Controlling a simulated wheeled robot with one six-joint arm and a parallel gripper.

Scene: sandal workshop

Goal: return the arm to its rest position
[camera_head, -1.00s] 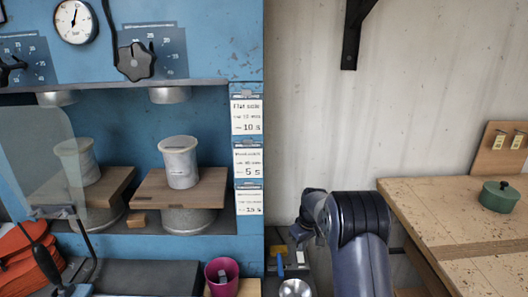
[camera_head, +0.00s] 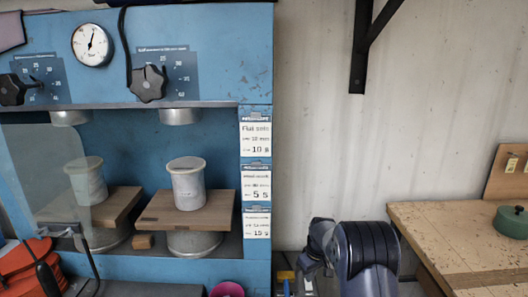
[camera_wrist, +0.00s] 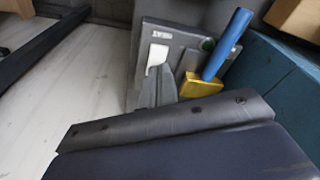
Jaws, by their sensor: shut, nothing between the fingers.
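My dark arm (camera_head: 366,250) is folded low at the bottom middle of the head view, in front of the pale wall and left of the wooden bench. My gripper (camera_wrist: 157,88) shows in the wrist view as grey fingers, shut with nothing between them. It points toward a grey panel with a white label. A large dark padded shape fills the bottom of that view and hides what lies below. In the head view the fingers cannot be made out.
A blue press (camera_head: 190,75) stands at left with white cylinders on wooden boards. A wooden bench (camera_head: 440,225) with a green pot (camera_head: 511,221) is at right. A pink cup (camera_head: 228,290) is at the bottom edge. A blue-handled tool (camera_wrist: 226,46) sits in a yellow block (camera_wrist: 201,86).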

